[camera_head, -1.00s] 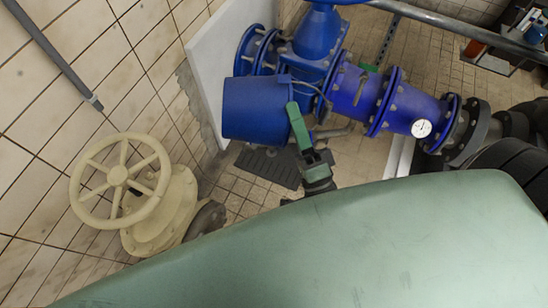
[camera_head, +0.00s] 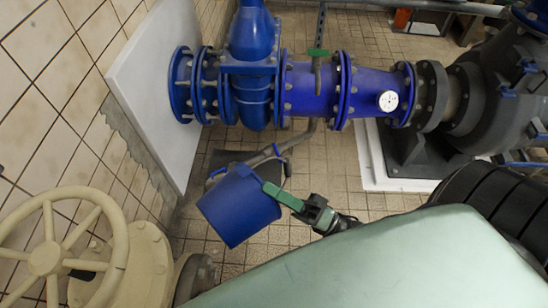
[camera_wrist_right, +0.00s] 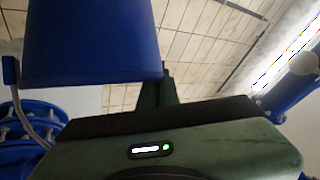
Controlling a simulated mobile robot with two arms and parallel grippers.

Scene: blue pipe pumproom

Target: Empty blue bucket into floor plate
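The blue bucket (camera_head: 238,208) hangs tilted in the middle of the head view. Its outer wall faces me, and I cannot see into it. My right gripper (camera_head: 272,191) has its green fingers closed at the bucket's upper right edge. In the right wrist view the bucket (camera_wrist_right: 85,40) fills the upper left, beside the green finger (camera_wrist_right: 160,92). A dark plate on the floor (camera_head: 222,157) shows just behind the bucket, which partly covers it. My left gripper is not in view.
The blue pipe (camera_head: 310,88) with its valve runs across just beyond the bucket. A cream handwheel (camera_head: 48,256) is at the lower left. A white panel (camera_head: 155,85) stands against the tiled wall. A dark pump (camera_head: 495,105) is at the right. Bare tiled floor (camera_head: 345,165) lies between.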

